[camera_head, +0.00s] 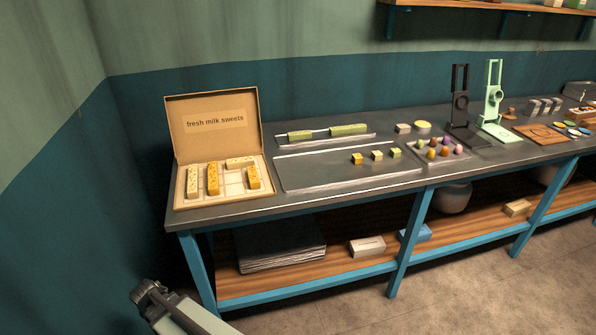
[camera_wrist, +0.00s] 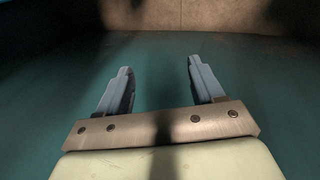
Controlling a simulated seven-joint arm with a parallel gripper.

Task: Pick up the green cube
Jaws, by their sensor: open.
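A small green cube (camera_head: 395,152) sits at the right end of a row of three small cubes on a flat metal tray (camera_head: 310,172) on the workbench. A yellowish cube (camera_head: 377,155) is to its left, and an orange-yellow cube (camera_head: 357,158) is further left. My gripper (camera_wrist: 160,85) is open and empty in the wrist view, facing a teal surface, with no cube in sight there. In the head view part of my arm shows at the bottom left, low in front of the bench and far from the cubes.
An open box (camera_head: 180,204) labelled "fresh milk sweets" stands at the bench's left end. Green bars (camera_head: 348,129) lie on a narrow tray behind. A tray of colored round pieces (camera_head: 463,154) is right of the green cube. Black (camera_head: 459,105) and pale green stands (camera_head: 492,100) rise beyond.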

